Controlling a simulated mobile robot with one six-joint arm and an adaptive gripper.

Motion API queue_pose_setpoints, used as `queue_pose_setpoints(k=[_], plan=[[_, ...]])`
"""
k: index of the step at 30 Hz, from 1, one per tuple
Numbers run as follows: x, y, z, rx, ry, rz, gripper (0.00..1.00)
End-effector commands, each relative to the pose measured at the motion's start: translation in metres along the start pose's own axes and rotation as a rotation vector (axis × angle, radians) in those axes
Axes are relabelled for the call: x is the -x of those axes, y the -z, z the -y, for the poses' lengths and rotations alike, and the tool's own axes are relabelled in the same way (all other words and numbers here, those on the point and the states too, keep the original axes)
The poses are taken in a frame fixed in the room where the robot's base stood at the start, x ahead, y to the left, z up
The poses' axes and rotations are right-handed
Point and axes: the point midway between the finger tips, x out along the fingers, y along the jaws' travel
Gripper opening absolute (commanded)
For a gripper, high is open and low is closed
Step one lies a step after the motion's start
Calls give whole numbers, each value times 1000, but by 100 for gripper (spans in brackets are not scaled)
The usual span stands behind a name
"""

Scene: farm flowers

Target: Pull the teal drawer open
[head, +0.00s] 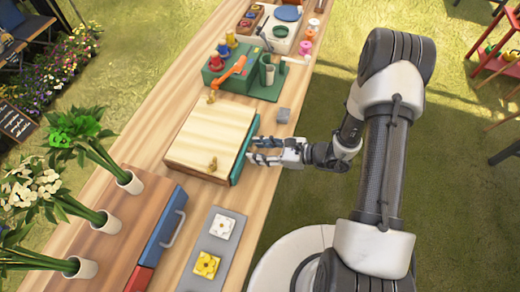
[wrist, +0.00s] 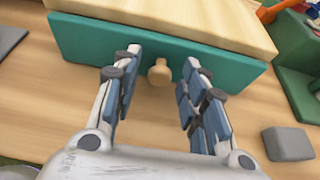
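The teal drawer (head: 243,152) is in the pale wooden box (head: 211,137) on the table. Its front (wrist: 85,42) spans the top of the wrist view, close under the box's top, and it looks shut. A round wooden knob (wrist: 160,72) sticks out from the middle of the front. My gripper (wrist: 162,60) is open, with one finger on each side of the knob. Gaps show between the knob and both fingers. In the head view my gripper (head: 258,150) is at the drawer's right side, where it hides the knob.
A grey block (wrist: 288,144) lies right of my gripper in the wrist view. A green stand (head: 262,87) with tools is behind the box. A wooden cabinet with a blue drawer (head: 165,225) and flower vases is nearer, beside a grey tray (head: 206,243) of flower tiles.

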Motion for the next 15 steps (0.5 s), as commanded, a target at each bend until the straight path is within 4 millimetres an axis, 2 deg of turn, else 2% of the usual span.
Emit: queue_pose_setpoints(k=[2,15], plan=[[0,0,0,0,0,0,35],[0,0,0,0,0,0,5]])
